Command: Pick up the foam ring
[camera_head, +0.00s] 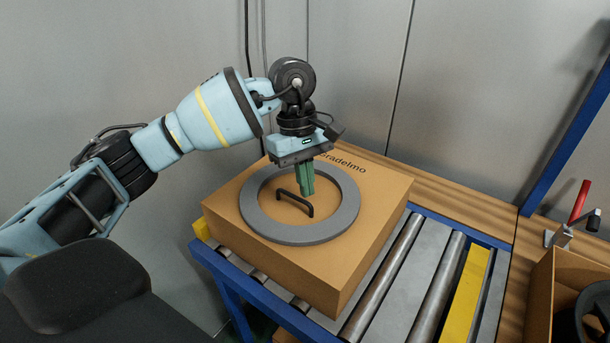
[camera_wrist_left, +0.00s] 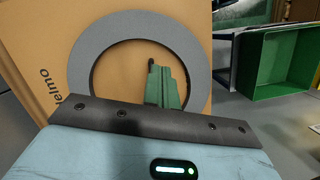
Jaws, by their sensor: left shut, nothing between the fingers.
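A flat grey foam ring (camera_head: 300,237) lies on top of a cardboard box (camera_head: 255,262). A black handle (camera_head: 290,202) sits on the box inside the ring's opening. My left gripper (camera_head: 307,190) is over the opening, its green fingers pointing down, shut with nothing between them. The head view does not clearly show how high the fingertips are above the box. In the left wrist view the ring (camera_wrist_left: 80,65) curves around the fingers (camera_wrist_left: 164,82), and part of the handle (camera_wrist_left: 151,65) shows beside the tips. The near part of the ring is hidden there by the gripper body.
The box stands on a roller conveyor (camera_head: 395,280) with a blue frame and a yellow strip (camera_head: 468,293). A brown bin (camera_head: 542,295) with dark parts and a red-handled clamp (camera_head: 580,200) are at right. In the left wrist view a green crate (camera_wrist_left: 275,70) stands at right.

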